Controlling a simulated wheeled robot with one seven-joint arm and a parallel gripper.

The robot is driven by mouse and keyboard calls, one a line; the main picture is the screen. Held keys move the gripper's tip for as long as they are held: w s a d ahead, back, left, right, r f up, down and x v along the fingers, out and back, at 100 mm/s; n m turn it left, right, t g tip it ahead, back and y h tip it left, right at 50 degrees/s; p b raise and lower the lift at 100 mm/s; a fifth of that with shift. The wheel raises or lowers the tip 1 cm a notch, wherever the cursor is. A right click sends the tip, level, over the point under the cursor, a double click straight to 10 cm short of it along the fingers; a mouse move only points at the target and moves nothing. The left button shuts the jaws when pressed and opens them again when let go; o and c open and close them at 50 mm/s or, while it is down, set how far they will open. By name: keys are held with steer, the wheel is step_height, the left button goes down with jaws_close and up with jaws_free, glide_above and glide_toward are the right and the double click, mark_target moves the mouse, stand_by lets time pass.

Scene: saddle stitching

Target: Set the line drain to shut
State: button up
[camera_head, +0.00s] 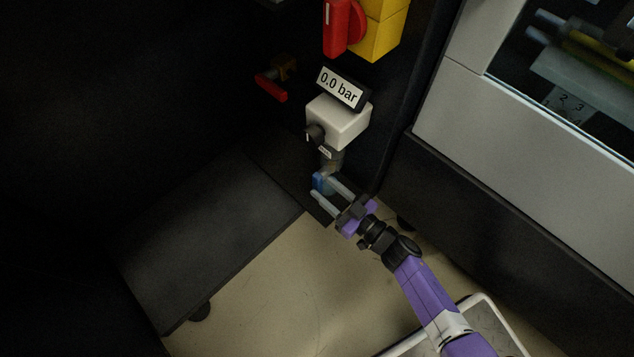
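A small blue part (318,182), probably the drain, shows low under the grey-white unit, below its bowl (329,160). It is partly hidden by my fingers. My gripper (323,183) comes from the lower right on the purple arm. Its two pale fingers are apart, with the tips on either side of the blue part. I cannot tell whether either finger touches it. Which way the blue part is turned is too small to read.
The grey-white unit (340,121) carries a black knob and a display (341,87) reading 0.0 bar. A red handle (343,25) on a yellow block is above, and a red lever (271,88) at left. Dark panels flank them. Pale floor (270,280) is open below.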

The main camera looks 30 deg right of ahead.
mark_target(321, 186)
steer(key=shift+b+x, duration=0.45)
steer(key=shift+x, duration=1.35)
jaws_close()
